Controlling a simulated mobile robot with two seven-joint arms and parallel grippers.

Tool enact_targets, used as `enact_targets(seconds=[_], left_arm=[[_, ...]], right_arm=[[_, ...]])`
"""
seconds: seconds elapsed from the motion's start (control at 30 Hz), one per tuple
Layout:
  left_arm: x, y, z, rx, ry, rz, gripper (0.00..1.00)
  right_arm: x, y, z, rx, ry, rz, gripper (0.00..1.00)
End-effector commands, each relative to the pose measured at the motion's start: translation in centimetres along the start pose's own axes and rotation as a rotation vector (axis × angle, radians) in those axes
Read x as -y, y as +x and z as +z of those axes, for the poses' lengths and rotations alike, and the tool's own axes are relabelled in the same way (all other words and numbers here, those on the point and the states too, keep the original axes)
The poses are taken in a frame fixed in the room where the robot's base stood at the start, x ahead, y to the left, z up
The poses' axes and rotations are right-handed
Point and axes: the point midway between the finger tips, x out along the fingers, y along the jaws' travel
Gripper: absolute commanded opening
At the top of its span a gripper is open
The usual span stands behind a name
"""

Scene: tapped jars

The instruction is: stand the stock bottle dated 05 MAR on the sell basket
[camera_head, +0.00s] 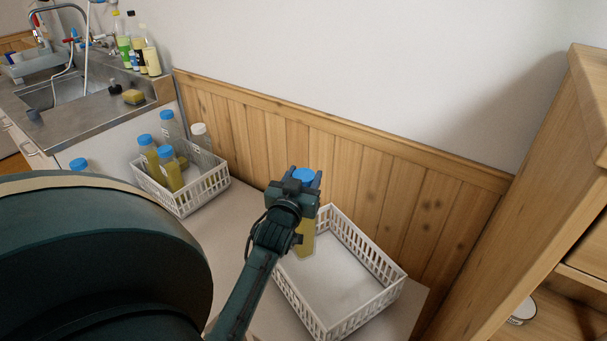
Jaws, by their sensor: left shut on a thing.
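My left gripper (304,181) is shut on a stock bottle with a blue cap and yellow contents (308,240). The bottle looks about upright at the back left of an empty white basket (385,292). The gripper hides much of the bottle, and no date on it can be read. I cannot tell whether its base touches the basket floor. No writing shows that names this basket as the sell basket. My right gripper is not in view.
Another white basket (211,188) to the left holds several bottles, mostly blue-capped. A further blue-capped bottle (80,164) stands left of it, partly hidden by my arm. A wood-panelled wall (400,182) runs behind. A wooden cabinet (545,170) stands at the right.

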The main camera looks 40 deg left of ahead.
Motion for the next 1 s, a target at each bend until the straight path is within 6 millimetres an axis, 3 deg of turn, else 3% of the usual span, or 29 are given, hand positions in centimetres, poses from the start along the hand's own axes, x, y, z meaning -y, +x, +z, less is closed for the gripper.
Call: enact_targets(seconds=[0.5,1.0], left_arm=[[0.0,0.1,4.5,-0.009,-0.001,0.001,0.00],[0.0,0.1,5.3,-0.009,0.000,0.001,0.00]], right_arm=[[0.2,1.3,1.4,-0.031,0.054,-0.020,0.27],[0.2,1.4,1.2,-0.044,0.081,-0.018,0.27]])
